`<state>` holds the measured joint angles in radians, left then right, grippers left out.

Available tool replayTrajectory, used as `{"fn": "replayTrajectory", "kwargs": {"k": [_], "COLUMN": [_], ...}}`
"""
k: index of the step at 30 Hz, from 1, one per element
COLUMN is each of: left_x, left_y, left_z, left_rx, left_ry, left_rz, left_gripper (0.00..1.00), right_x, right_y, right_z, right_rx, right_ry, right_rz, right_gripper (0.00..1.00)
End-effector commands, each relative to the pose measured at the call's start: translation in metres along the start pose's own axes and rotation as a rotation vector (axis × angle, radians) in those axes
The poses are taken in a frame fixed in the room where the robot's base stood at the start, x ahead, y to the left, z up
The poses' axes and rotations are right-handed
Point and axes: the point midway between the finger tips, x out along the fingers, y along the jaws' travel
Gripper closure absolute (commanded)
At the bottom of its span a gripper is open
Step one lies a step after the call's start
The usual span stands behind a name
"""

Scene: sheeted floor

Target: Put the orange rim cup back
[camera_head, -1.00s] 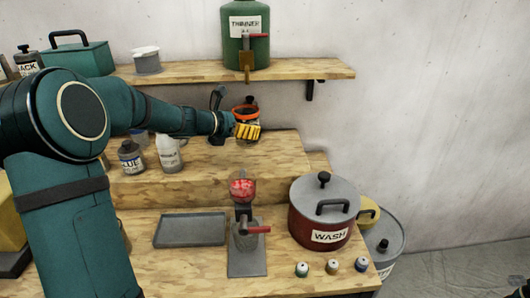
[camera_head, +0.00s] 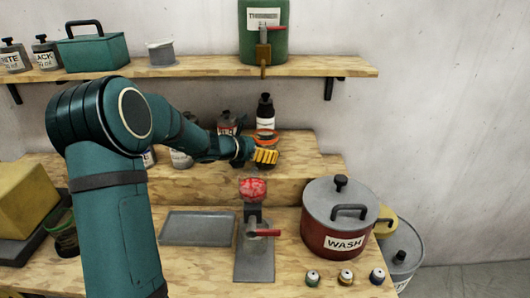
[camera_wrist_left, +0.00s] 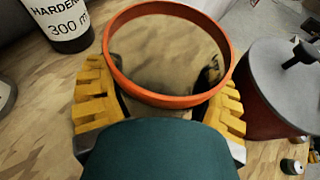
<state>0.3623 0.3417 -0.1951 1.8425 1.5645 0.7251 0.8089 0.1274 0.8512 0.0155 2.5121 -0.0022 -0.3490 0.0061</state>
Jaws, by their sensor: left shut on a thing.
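My left gripper (camera_head: 264,156) has yellow fingers and is shut on the orange rim cup (camera_head: 265,134), a clear cup with an orange ring at its top. The cup appears upright at the raised wooden step; I cannot tell whether it touches the wood. In the left wrist view the orange rim (camera_wrist_left: 165,100) shows close up, between the yellow fingers (camera_wrist_left: 160,110). The cup's lower part is mostly hidden by the gripper. My right gripper is not in view.
A black-and-white hardener bottle (camera_head: 265,109) stands just behind the cup. Below are a red dispenser (camera_head: 253,190), a grey tray (camera_head: 200,228) and a red wash pot (camera_head: 330,225). A green-rimmed cup (camera_head: 62,235) stands at left. The step right of the gripper (camera_head: 305,162) is clear.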

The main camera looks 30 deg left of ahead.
Motion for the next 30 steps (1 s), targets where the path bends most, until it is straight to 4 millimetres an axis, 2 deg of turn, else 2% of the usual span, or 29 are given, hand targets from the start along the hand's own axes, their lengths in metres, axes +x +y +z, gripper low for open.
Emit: {"fn": "replayTrajectory", "kwargs": {"k": [11,12,14,26,30], "left_x": [0.001,0.002,0.001,-0.001,-0.024], "left_y": [0.000,0.000,0.000,0.000,0.002], "left_z": [-0.003,-0.004,-0.003,0.002,0.001], "left_rx": [0.001,0.000,0.000,0.000,0.001], "left_ry": [-0.001,-0.001,-0.001,-0.001,-0.001], "left_rz": [0.000,0.000,0.000,0.000,0.004], "left_gripper": [0.67,0.22,0.01,0.00,0.00], "right_x": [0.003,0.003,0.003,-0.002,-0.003], "right_y": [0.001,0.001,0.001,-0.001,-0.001], "right_z": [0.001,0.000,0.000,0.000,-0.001], "right_rx": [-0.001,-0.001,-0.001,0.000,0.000], "right_ry": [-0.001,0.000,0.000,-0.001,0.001], "right_rz": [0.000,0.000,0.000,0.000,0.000], "right_gripper": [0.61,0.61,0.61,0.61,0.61]}}
